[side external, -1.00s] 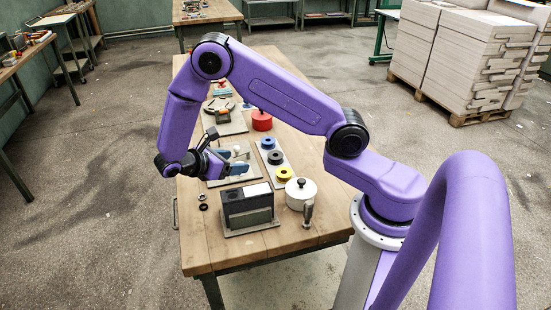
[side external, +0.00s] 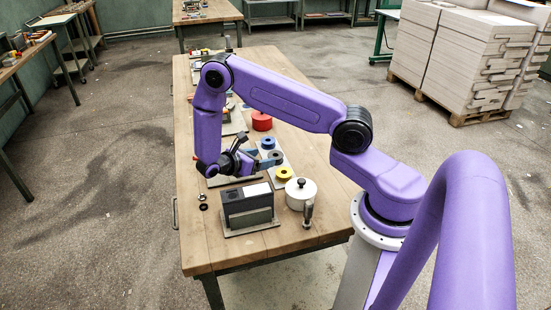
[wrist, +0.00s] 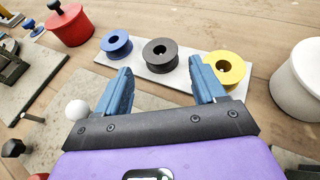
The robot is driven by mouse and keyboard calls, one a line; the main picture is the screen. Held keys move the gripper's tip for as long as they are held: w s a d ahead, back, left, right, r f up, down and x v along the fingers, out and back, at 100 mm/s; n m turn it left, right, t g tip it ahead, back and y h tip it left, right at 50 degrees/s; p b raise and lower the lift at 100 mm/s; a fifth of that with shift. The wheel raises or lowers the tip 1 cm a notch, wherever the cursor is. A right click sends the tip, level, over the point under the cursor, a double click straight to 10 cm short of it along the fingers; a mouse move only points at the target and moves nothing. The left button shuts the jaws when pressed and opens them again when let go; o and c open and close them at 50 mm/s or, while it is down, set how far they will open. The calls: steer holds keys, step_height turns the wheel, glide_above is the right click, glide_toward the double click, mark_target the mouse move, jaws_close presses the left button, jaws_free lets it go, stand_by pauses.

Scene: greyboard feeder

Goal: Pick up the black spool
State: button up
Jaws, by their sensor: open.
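The black spool (wrist: 160,54) stands upright on a pale strip, in the middle of a row between a blue spool (wrist: 117,45) and a yellow spool (wrist: 226,69). In the side view the black spool (side external: 276,155) is just beyond my fingertips. My gripper (wrist: 161,78) is open and empty. Its two blue fingers point at the black spool, one to either side in the wrist view, with the spool still ahead of the tips. The right fingertip overlaps the view of the yellow spool's edge. My gripper (side external: 268,160) is low over the table in the side view.
The pale strip (wrist: 190,82) lies on the wooden table (side external: 320,165). A red lidded pot (wrist: 70,25) is left, a white pot (wrist: 300,80) right. A white ball (wrist: 77,110) is near the left finger. A dark box (side external: 246,207) stands at the table's near end.

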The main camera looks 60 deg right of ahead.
mark_target(278, 155)
steer(key=shift+x, duration=3.2)
steer(key=c, duration=0.8)
